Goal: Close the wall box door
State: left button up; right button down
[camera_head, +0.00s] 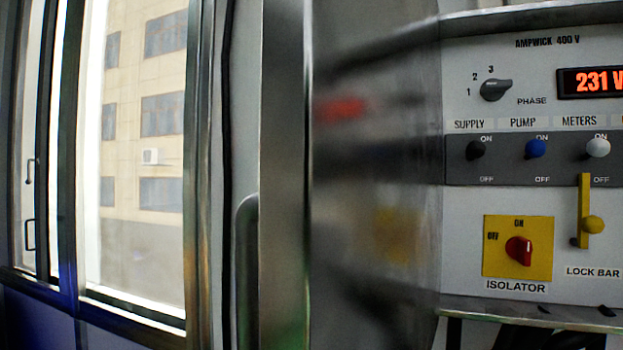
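The wall box door (285,190) stands open in the middle of the view, its metal edge running from top to bottom. Its shiny inner face (375,190) shows blurred reflections and meets the left side of the wall box (470,245). A grey rounded handle-like bar (246,275) shows just left of the door edge. The front panel of the box is uncovered. Neither of my grippers can be made out.
The panel carries a phase knob (495,90), a red 231 V display (595,81), several toggle switches, a red isolator knob (519,250) and a yellow lock bar (584,210). Dark shapes lie below the box. A window (135,150) is at left.

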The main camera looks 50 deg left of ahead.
aim_at(337, 247)
jog(key=k+j, duration=0.1)
jog(key=j, duration=0.25)
jog(key=k+j, duration=0.1)
jog(key=j, duration=0.6)
jog(key=k+j+z, duration=0.25)
jog(key=k+j, duration=0.35)
jog(key=k, duration=0.15)
